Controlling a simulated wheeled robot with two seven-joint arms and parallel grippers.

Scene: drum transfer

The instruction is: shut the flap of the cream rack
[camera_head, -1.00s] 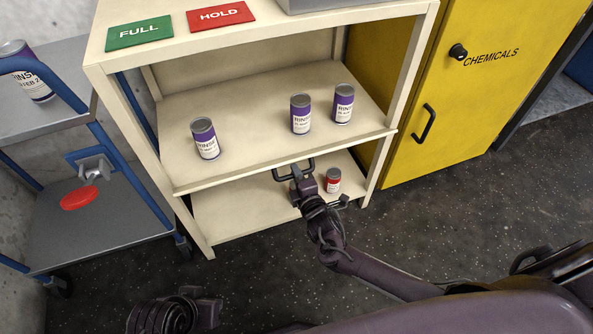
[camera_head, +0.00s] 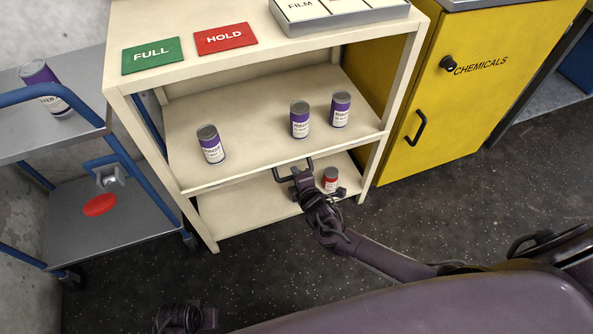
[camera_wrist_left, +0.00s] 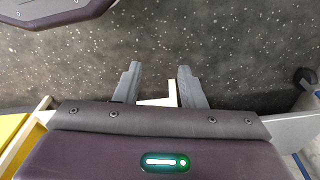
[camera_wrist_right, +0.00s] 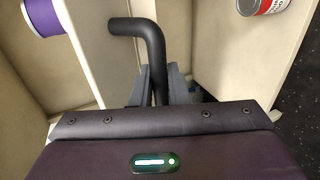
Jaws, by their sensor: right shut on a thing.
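The cream rack (camera_head: 147,88) stands in the middle of the head view with its front open. A dark bent handle (camera_head: 309,163) sits at the front edge of its middle level, and it also shows in the right wrist view (camera_wrist_right: 150,45). I cannot tell the flap apart from the shelf edge behind this handle. My right gripper (camera_head: 298,178) is shut on the handle; its fingers (camera_wrist_right: 160,85) close around the bar. My left gripper (camera_wrist_left: 160,80) is open and empty above the floor, far from the handle; its arm shows at the bottom left of the head view.
Three purple cans (camera_head: 211,145) stand on the middle level. A red-labelled can (camera_head: 330,179) stands on the lower level near my right gripper. A blue-framed trolley (camera_head: 60,222) is at left, a yellow cabinet (camera_head: 470,105) at right. Dark floor in front is clear.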

